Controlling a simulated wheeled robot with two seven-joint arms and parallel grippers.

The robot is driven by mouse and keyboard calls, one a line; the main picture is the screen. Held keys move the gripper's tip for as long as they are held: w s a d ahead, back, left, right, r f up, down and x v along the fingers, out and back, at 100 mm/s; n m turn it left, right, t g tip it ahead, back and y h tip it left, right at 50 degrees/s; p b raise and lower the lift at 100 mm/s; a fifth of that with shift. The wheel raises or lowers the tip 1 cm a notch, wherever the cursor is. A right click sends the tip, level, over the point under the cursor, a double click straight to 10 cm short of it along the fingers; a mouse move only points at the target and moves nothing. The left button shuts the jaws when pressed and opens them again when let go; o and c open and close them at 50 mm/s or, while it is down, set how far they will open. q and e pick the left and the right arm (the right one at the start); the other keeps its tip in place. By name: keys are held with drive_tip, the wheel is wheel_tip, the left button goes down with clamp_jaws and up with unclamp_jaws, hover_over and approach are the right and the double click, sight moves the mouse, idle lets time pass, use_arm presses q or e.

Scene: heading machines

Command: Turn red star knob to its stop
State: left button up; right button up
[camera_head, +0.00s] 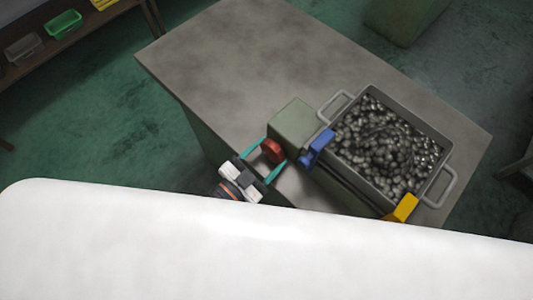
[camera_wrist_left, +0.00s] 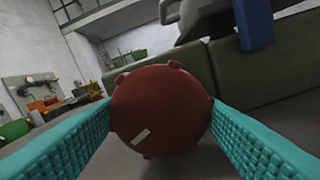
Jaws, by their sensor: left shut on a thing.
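The red star knob (camera_head: 272,151) sits on the near side of a grey-green box (camera_head: 296,124) on the workbench. In the left wrist view the knob (camera_wrist_left: 160,110) fills the middle, a round red face with small lobes and a pale mark at its lower left. My left gripper (camera_head: 274,161) has its teal fingers on both sides of the knob, shut on it. In the left wrist view the fingers (camera_wrist_left: 158,122) reach the knob's left and right edges. My right gripper is not in view.
A grey bin (camera_head: 440,150) of dark metal pieces stands right of the box. A blue part (camera_head: 316,149) and a yellow part (camera_head: 402,208) are at its near side. The workbench top (camera_head: 225,60) is clear at the back left. A shelf with a green tray (camera_head: 64,25) stands far left.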

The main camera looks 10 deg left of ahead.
use_arm(q)
drive_tip(key=shift+m, duration=0.6)
drive_tip(key=o, duration=1)
drive_tip(key=shift+b+v, duration=1.65)
drive_tip(key=shift+v, duration=4.4)
drive_tip(key=shift+r, duration=0.1)
